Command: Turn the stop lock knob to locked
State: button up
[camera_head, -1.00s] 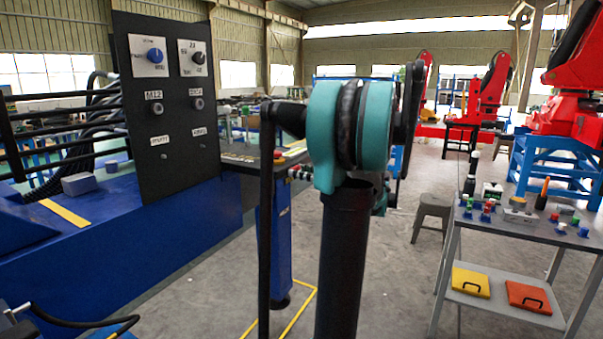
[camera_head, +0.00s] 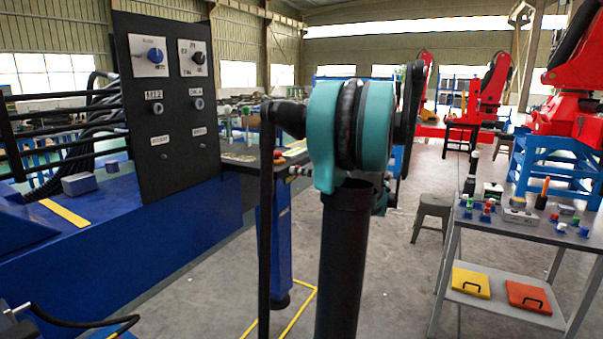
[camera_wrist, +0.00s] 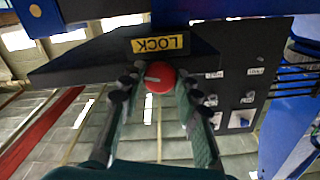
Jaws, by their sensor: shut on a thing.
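In the wrist view, a round red knob (camera_wrist: 160,78) with a white pointer line sits on the edge of a dark panel (camera_wrist: 85,62). The white line points to the left in that picture. A yellow label reading LOCK (camera_wrist: 160,44), upside down, is just above the knob. My gripper (camera_wrist: 160,72) has one finger on each side of the red knob and is shut on it. My teal and black arm fills the middle there.
A black panel with a blue knob (camera_head: 155,56) and a black knob (camera_head: 198,57) stands at left on a blue base (camera_head: 110,250). A grey table (camera_head: 530,222) with small parts is at right.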

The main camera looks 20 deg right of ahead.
jog(key=m, duration=1.4)
jog(key=shift+m, duration=0.3)
dwell(0.4)
jog(key=o, duration=1.2)
jog(key=shift+c, duration=0.2)
jog(key=v, duration=1.2)
